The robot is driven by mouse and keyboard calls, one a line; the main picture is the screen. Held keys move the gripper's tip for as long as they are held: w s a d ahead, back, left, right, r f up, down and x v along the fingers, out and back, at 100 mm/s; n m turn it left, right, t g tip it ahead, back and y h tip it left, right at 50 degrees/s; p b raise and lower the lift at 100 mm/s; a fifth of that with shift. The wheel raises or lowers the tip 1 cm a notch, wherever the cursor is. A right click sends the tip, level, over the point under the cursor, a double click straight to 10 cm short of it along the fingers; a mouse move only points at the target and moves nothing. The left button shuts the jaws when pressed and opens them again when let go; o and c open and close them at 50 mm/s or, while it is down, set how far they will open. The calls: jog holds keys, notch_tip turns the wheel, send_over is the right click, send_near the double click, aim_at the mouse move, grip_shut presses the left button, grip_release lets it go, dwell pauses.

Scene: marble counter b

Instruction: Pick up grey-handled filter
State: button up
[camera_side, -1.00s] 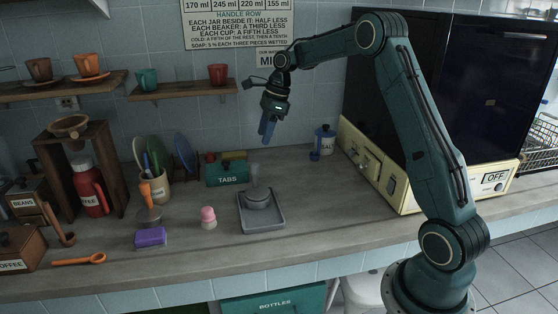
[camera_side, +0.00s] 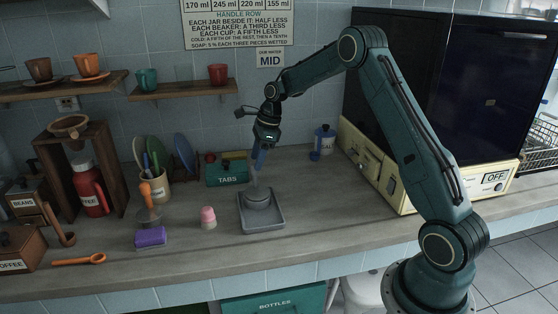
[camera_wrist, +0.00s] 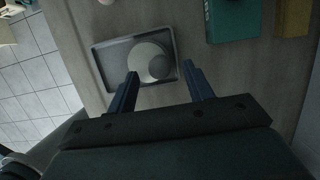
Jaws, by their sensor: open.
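The grey-handled filter (camera_side: 257,202) stands in a shallow grey tray (camera_side: 268,225) on the counter, its grey handle pointing up. In the wrist view the filter (camera_wrist: 146,57) is a pale round disc with the darker grey handle end on it, inside the tray (camera_wrist: 101,62). My gripper (camera_side: 258,165) points down above the filter, its blue fingers apart and empty. In the wrist view the two fingers of my gripper (camera_wrist: 160,74) straddle the line to the handle, with the filter seen between and beyond their tips. The side view does not clearly show the gap between fingertips and handle.
A green TABS box (camera_side: 227,174) stands behind the tray. A pink-topped shaker (camera_side: 208,217), a purple sponge (camera_side: 150,237) and an orange-handled tool (camera_side: 148,205) are to the left. A blue canister (camera_side: 323,142) stands behind right. The counter right of the tray is clear.

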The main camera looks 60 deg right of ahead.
aim_at(253, 173)
jog(key=shift+x, duration=2.55)
jog(key=shift+c, duration=0.2)
grip_shut()
